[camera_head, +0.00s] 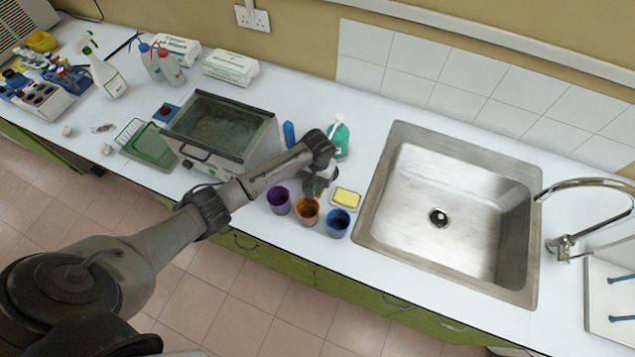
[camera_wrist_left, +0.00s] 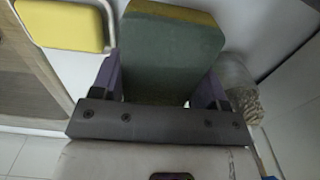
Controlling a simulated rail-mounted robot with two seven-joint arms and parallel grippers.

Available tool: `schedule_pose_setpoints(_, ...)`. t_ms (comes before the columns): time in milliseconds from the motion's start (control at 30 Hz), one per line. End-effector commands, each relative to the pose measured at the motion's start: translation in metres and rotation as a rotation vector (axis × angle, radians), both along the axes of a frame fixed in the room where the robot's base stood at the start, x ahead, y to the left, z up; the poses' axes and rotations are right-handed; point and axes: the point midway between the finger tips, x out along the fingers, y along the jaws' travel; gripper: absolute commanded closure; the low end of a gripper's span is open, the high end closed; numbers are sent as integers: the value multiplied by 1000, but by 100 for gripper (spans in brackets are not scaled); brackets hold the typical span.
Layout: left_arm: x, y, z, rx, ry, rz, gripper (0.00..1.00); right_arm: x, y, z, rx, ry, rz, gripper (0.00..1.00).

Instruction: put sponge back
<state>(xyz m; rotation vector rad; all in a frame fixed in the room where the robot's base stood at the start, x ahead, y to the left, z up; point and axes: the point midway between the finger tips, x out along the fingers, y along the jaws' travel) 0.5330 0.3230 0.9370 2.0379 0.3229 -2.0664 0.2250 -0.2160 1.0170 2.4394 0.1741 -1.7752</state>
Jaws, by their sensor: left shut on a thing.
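My left gripper (camera_head: 318,180) is over the counter between the coloured cups and the green bottle. In the left wrist view its two fingers sit on either side of a green sponge with a yellow layer (camera_wrist_left: 172,48), and the gripper is shut on it. In the head view the held sponge (camera_head: 313,187) is small, dark and partly hidden by my wrist. A white-rimmed dish with a yellow block (camera_head: 346,198) lies just right of the gripper. The yellow block also shows at the upper left of the left wrist view (camera_wrist_left: 75,28), apart from the held sponge. My right gripper is not in view.
Purple (camera_head: 279,200), orange (camera_head: 307,211) and blue (camera_head: 338,222) cups stand along the front edge. A green bottle (camera_head: 339,140) stands behind the gripper. The steel sink (camera_head: 455,185) is to the right, and a glass-lidded box (camera_head: 222,127) is to the left.

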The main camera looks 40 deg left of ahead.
Motion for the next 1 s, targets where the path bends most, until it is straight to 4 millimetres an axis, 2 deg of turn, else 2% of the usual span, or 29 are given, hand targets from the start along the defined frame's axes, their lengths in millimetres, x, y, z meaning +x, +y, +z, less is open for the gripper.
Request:
schedule_pose_setpoints(200,-1,0,-29,0,3,1,51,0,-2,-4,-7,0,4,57)
schedule_pose_setpoints(300,-1,0,-36,0,3,0,51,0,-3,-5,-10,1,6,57)
schedule_pose_setpoints(767,0,0,-42,0,1,0,51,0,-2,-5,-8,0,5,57)
schedule_pose_setpoints(800,0,0,-42,0,0,0,30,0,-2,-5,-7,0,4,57)
schedule_pose_setpoints(900,0,0,-41,1,1,0,22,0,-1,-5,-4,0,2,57)
schedule_pose_setpoints(1000,0,0,-41,1,1,0,22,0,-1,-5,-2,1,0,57)
